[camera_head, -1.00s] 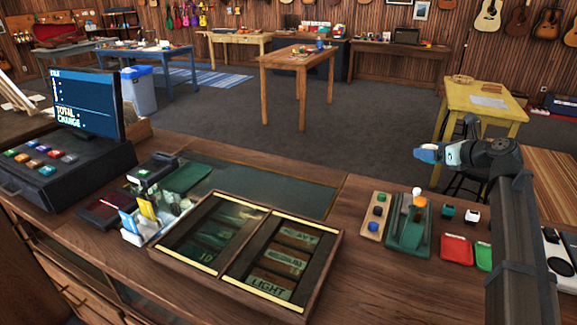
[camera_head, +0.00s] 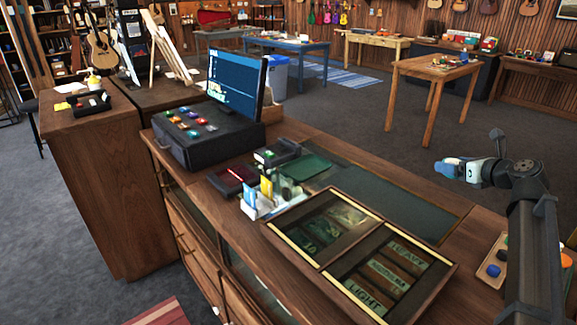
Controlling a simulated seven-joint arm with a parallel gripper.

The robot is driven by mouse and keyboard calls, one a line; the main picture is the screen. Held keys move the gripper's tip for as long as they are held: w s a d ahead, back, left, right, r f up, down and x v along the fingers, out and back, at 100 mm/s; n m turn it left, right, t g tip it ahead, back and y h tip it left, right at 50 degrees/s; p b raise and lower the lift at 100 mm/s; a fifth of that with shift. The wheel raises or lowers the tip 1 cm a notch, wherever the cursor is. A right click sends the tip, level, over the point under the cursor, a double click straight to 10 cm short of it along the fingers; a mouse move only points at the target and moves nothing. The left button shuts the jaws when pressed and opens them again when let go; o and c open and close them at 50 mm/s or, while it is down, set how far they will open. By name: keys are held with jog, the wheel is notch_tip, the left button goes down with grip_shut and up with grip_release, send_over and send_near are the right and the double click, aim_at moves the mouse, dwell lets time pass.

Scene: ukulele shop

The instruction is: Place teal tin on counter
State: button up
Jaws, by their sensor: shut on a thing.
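My gripper (camera_head: 450,168) is at the right of the view, held in the air beyond the counter's far edge in the picture. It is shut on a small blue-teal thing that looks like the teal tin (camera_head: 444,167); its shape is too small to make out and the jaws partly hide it. The wooden counter (camera_head: 478,245) runs from the middle left to the lower right. Its right end is out of view.
On the counter stand a cash register (camera_head: 210,130), a card holder (camera_head: 262,203), a dark card reader (camera_head: 233,178) and a divided string tray (camera_head: 450,275). A board with coloured knobs (camera_head: 492,270) is at the right. Bare wood shows between the tray and the board.

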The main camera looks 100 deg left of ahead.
aim_at(439, 211)
jog(key=shift+f, duration=6.75)
jog(key=shift+f, duration=0.15)
jog(key=o, duration=1)
jog(key=d+r, duration=0.1)
jog(key=w+d+r, duration=0.1)
jog(key=shift+d+r, duration=0.25)
jog(key=shift+d, duration=0.1)
jog(key=shift+r, duration=3)
